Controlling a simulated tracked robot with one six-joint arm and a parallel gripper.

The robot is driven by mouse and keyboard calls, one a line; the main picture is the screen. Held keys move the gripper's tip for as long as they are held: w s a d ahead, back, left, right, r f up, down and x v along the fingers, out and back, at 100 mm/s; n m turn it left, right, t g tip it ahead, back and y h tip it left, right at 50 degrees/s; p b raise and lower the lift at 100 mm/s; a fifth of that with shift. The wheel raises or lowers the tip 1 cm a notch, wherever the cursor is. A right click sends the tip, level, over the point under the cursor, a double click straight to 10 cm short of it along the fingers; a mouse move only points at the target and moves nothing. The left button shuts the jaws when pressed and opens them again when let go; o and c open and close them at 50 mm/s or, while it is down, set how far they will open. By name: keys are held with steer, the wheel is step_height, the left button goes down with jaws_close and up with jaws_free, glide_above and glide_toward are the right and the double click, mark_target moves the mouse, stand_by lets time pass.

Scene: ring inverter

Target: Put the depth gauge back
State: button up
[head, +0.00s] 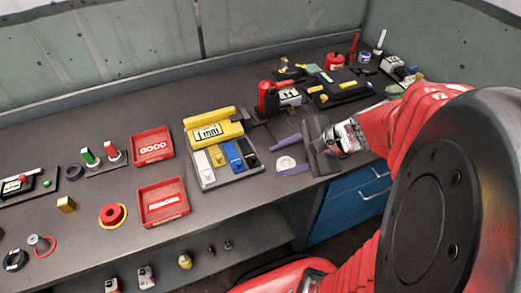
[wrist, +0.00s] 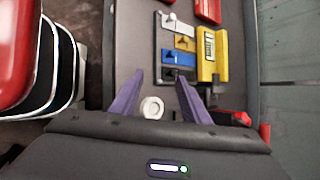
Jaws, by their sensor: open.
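A yellow instrument with a display (head: 208,132) lies along the back of a grey tray (head: 232,181) on the bench; I take it to be the depth gauge, but cannot be sure. It also shows in the wrist view (wrist: 222,62), right of the blocks. White, yellow, blue and black blocks sit in a row in the tray. My gripper (head: 275,160) is open, right of the tray, its purple fingers pointing towards it. In the wrist view a small white round piece (wrist: 152,107) shows between the fingers (wrist: 160,78), apparently untouched; its height is unclear.
Two red bins (head: 152,145) (head: 163,202) stand left of the tray. A red-and-black tool (head: 270,97) stands behind my gripper, with more tools at the back right. A wall closes the back. The bench's front edge is close to my gripper.

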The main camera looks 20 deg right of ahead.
steer(key=s+a+r+n+h, duration=0.6)
steer(key=a+r+n, duration=0.1)
steer(key=n, duration=1)
steer(key=shift+s+r+n+g, duration=0.2)
steer(key=shift+r+n+g, duration=0.15)
steer(key=shift+r, duration=0.45)
steer(key=shift+c, duration=1.4)
